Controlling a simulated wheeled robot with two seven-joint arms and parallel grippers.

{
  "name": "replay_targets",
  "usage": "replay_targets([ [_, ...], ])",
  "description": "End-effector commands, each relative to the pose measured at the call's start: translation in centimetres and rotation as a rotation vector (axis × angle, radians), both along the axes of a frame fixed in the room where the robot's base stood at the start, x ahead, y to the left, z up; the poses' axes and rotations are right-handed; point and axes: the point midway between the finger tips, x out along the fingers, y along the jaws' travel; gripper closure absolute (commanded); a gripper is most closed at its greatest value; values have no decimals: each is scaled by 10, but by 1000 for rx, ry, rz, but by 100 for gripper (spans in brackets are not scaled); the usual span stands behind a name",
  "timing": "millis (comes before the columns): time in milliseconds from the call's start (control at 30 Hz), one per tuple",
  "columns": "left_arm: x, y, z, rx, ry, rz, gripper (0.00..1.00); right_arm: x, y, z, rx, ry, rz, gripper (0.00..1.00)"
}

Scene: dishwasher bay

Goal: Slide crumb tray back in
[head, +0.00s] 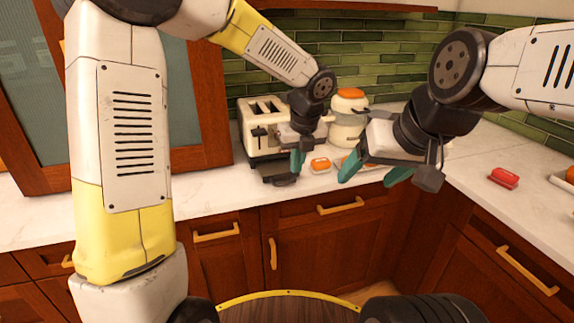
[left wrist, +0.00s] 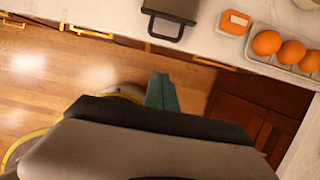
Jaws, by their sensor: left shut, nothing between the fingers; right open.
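The cream toaster (head: 255,128) stands on the white counter against the green tiles. Its dark crumb tray (head: 268,172) sticks out at the base toward the front edge of the counter. The tray and its loop handle (left wrist: 166,32) also show at the top of the left wrist view. My left gripper (head: 297,162), with teal fingers, is shut and empty, close to the tray's right side in the head view. In the left wrist view its fingers (left wrist: 161,92) appear apart from the handle. My right gripper (head: 374,172) is open and empty, further right over the counter's front.
A small orange and white item (head: 320,164) lies right of the tray. An egg tray (left wrist: 286,72) with orange eggs is beside it. A jar with an orange lid (head: 348,118) stands behind. A red item (head: 504,177) lies on the right counter. Counter left of the toaster is clear.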

Motion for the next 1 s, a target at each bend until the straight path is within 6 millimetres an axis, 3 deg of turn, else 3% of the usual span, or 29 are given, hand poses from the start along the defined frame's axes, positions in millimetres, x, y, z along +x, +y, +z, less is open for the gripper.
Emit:
replay_targets([
  [467, 23, 9, -90, 0, 5, 4, 100, 0, 0, 0, 0, 0, 0, 28],
  [700, 54, 20, -97, -2, 1, 8, 100, 0, 0, 0, 0, 0, 0, 28],
  [1000, 61, 23, -98, -1, 1, 7, 100, 0, 0, 0, 0, 0, 0, 28],
])
